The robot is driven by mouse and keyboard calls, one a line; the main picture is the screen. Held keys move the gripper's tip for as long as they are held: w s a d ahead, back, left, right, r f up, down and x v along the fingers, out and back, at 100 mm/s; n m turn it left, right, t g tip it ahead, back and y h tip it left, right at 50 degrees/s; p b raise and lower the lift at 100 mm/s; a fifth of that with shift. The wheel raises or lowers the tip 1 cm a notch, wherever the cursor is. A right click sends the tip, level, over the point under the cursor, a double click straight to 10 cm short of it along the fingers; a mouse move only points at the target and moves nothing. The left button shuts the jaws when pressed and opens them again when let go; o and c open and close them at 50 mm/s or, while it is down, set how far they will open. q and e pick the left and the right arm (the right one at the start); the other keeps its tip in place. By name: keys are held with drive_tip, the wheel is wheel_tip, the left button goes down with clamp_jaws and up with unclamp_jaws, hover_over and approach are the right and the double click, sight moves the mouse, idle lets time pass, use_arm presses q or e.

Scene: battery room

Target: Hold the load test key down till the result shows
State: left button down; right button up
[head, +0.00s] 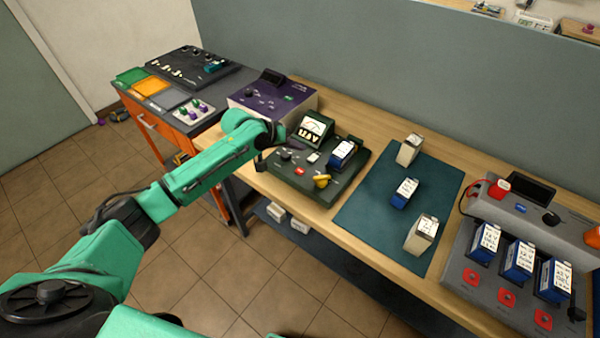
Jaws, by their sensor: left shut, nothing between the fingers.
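The dark green tester (335,187) sits on the wooden bench. It carries a tilted meter (312,129) with a needle dial and a lit readout too small to read surely. A blue battery (343,153) stands in its right side. On its face are a black knob (285,156), a white key (313,157), a red button (299,171) and a yellow knob (322,181); I cannot tell which is the load test key. My left gripper (260,163) is shut and empty, at the tester's left edge, apart from these controls. My right gripper is out of view.
A purple instrument (272,98) stands behind my left gripper. A teal mat (375,226) with a blue battery (405,193) and two pale ones (409,149) lies right of the tester. A grey charger (485,275) holds several batteries at the right. A grey partition (400,80) backs the bench.

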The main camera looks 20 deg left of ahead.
use_arm(q)
drive_tip(key=b, duration=0.5)
hover_over(297, 173)
wheel_tip(297, 173, down, 5)
drive_tip(key=shift+f, duration=0.2)
wheel_tip(297, 173, down, 2)
drive_tip(key=shift+d+f+b, duration=0.1)
drive_tip(key=shift+f+b, duration=0.05)
drive_tip(key=shift+b, duration=0.4)
idle(0.9)
drive_tip(key=shift+f, duration=0.45)
drive_tip(key=shift+f, duration=0.4)
idle(1.2)
idle(2.0)
drive_tip(key=shift+r+p, duration=0.85)
